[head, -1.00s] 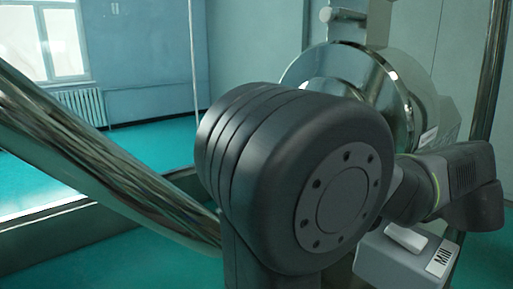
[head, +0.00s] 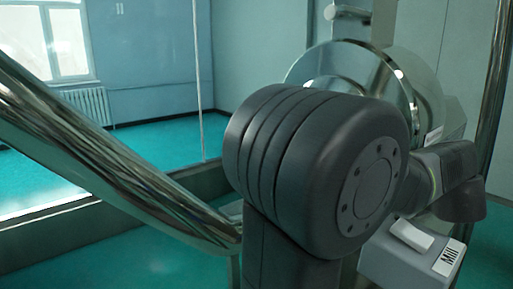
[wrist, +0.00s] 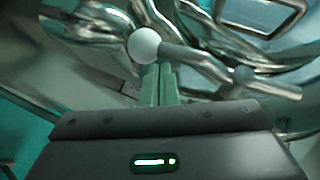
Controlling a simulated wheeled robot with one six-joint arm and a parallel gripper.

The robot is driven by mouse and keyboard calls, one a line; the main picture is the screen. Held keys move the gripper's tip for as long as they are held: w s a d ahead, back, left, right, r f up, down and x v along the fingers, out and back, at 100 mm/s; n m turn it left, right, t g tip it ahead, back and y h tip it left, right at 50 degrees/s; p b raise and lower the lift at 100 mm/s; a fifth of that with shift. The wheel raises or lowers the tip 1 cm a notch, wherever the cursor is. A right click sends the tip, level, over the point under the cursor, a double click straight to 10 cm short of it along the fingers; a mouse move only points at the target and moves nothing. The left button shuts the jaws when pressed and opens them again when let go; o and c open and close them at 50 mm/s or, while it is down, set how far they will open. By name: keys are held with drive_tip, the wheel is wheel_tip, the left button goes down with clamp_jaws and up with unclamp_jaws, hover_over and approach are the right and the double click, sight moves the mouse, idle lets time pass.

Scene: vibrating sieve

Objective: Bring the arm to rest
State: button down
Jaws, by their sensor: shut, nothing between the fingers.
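My gripper (wrist: 158,75) shows in the wrist view as two pale green fingers side by side, shut with nothing between them. Just beyond their tips is a white ball knob (wrist: 144,45) on a grey metal handle (wrist: 205,65). I cannot tell whether the fingers touch the knob. In the head view my own arm fills the middle and right, bent, and the gripper itself is hidden.
A shiny round metal machine (head: 425,85) stands close behind my arm. A grey box marked "Mill" (head: 410,262) is at the lower right. A thick metal pipe (head: 110,165) slants across the left. Open green floor (head: 160,137) lies beyond.

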drive_tip(key=p+v, duration=0.2)
drive_tip(key=v, duration=1.1)
drive_tip(key=b+x, duration=0.2)
drive_tip(key=x, duration=1.2)
drive_tip(key=s+d+r+n+g+h+p, duration=0.1)
drive_tip(key=r+p, duration=0.4)
drive_tip(key=p, duration=0.5)
drive_tip(key=s+d+r+n+g+h+p, duration=0.1)
drive_tip(key=r+g+p, duration=0.4)
drive_tip(key=p, duration=0.5)
drive_tip(key=shift+s+d+r+n+g+h, duration=0.25)
drive_tip(key=shift+s+d+n+g+h, duration=0.15)
drive_tip(key=shift+s+n+g+h, duration=0.55)
drive_tip(key=shift+w+r+h, duration=0.1)
drive_tip(key=shift+w+h, duration=0.1)
drive_tip(key=shift+h, duration=0.05)
